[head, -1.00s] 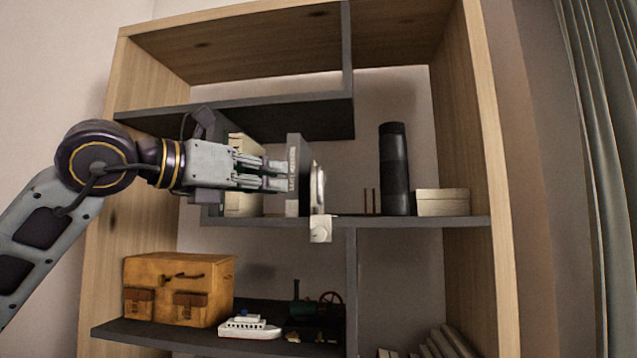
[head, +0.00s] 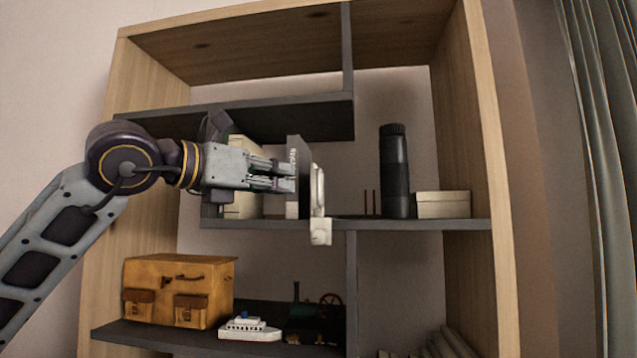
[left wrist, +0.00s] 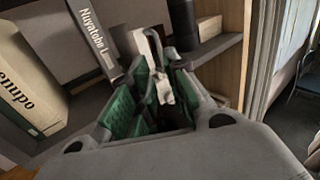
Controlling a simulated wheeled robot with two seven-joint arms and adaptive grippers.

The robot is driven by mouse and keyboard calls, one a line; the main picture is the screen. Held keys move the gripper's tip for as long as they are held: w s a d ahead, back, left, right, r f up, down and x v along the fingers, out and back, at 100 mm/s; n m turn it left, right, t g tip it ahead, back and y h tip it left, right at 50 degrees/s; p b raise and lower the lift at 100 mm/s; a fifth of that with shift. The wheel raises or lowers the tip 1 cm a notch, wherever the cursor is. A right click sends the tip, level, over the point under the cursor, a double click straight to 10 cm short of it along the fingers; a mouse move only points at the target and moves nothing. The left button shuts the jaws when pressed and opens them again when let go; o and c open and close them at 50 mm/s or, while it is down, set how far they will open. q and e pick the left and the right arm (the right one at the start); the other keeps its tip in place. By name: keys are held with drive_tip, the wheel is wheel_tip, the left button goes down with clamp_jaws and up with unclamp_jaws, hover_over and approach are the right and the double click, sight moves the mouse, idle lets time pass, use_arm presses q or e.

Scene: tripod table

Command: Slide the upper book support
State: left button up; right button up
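The upper book support (head: 319,205) is a pale cream piece on the middle shelf, with a block-like foot hanging over the shelf's front edge. It stands upright just right of a dark grey book (head: 294,150). My right gripper is out of view.
Pale books (head: 243,205) stand behind the left gripper. A black cylinder (head: 394,170) and a cream box (head: 443,204) stand farther right on the shelf (head: 380,223). A brown case (head: 180,290) and toy boat (head: 249,328) sit below.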

sight(319, 198)
use_arm(q)
drive_tip(key=p+x, duration=0.3)
drive_tip(key=x, duration=0.6)
drive_tip(key=shift+w+d, duration=0.65)
drive_tip(key=shift+w, duration=0.05)
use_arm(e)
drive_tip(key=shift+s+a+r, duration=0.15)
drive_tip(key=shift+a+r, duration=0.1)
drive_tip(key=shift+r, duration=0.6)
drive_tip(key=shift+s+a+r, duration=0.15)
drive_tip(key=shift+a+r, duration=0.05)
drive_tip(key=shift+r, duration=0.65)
